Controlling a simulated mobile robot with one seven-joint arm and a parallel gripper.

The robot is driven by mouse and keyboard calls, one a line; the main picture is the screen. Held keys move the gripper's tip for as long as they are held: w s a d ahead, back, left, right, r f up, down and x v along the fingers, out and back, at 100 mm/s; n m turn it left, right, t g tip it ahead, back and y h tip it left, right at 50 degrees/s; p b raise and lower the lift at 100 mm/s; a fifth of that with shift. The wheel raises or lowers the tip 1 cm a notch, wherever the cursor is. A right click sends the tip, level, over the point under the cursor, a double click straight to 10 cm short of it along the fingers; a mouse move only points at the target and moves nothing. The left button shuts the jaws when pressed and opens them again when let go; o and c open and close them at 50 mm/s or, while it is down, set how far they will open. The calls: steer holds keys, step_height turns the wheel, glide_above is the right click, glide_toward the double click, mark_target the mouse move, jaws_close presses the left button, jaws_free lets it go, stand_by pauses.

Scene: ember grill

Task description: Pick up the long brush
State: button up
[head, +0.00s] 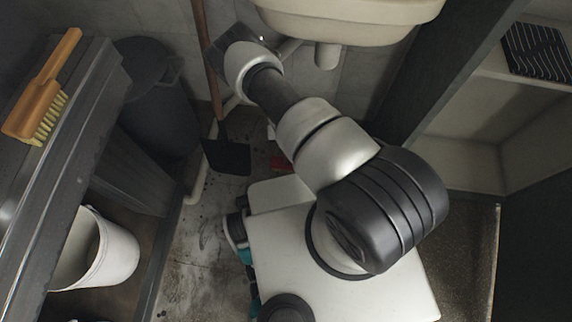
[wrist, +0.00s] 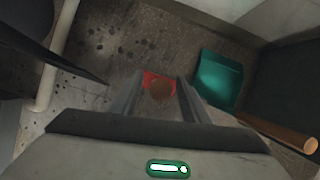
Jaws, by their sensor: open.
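A brush with an orange-brown wooden handle and pale bristles (head: 43,90) lies on the dark ledge at the far left in the head view. My gripper (wrist: 158,84) shows in the wrist view with its two fingers apart, pointing down at the floor. It is well to the right of that brush and not touching it. In the wrist view, a red thing (wrist: 152,78) with a round brown part (wrist: 161,90) shows between the fingers; I cannot tell whether this is a second brush seen end-on. In the head view, my fingertips are hidden behind my wrist.
A wooden-handled dark pan (head: 227,157) and a small red thing (head: 281,163) are on the floor. A teal pan (wrist: 218,78) shows in the wrist view. A dark bin (head: 160,105), white bucket (head: 112,252) and pale basin (head: 345,20) crowd the space.

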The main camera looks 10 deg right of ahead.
steer(key=b+x, duration=0.1)
steer(key=x, duration=0.2)
steer(key=shift+w+f, duration=0.1)
steer(key=shift+f, duration=0.25)
jaws_close()
